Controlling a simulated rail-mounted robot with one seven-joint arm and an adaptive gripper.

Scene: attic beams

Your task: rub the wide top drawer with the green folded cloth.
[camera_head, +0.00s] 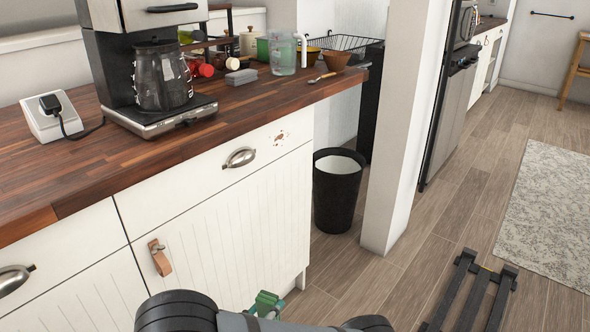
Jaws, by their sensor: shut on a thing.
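The wide top drawer (205,178) is white, shut, and sits under the wooden counter. It has a metal cup handle (240,157) and a small reddish-brown mark (281,138) near its right end. The green folded cloth (266,299) shows only as a small green piece low in the picture, behind my arm. My gripper (268,306) is shut on it, mostly hidden by the arm. It is below the drawer's level in the picture, in front of the cabinet door; I see no contact with the drawer.
The counter (60,170) holds a coffee maker (160,80), a grey block (241,77), a clear jug (283,55) and a spoon (322,77). A leather pull (160,258) sticks out from the door below. A black bin (336,195) and a white post (400,130) stand right of the cabinet.

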